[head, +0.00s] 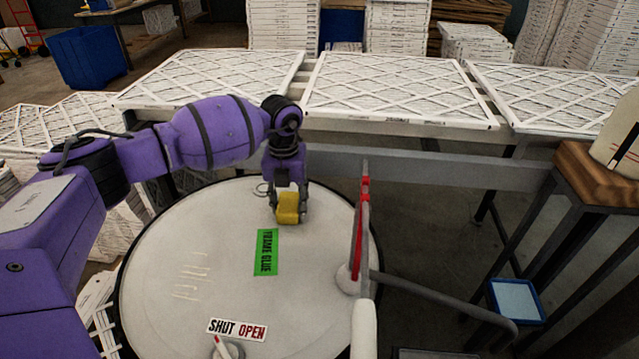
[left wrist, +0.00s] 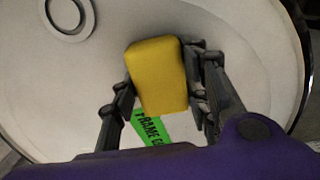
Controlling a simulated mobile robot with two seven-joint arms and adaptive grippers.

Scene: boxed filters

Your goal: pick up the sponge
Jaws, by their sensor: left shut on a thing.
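The yellow sponge (head: 289,208) is near the far side of a round white drum lid (head: 200,240) in the head view. My left gripper (head: 289,203) reaches down over the lid and is shut on the sponge, one finger on each side. In the left wrist view the sponge (left wrist: 160,76) fills the space between the fingers of my left gripper (left wrist: 160,85). I cannot tell whether the sponge touches the lid. My right gripper is not in view.
A green frame-glue label (head: 267,252) and a shut/open label (head: 237,329) lie on the lid. A red and grey upright part (head: 361,230) stands at the lid's right. White filters (head: 390,90) lie on a rack behind. A wooden stand (head: 590,175) is at right.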

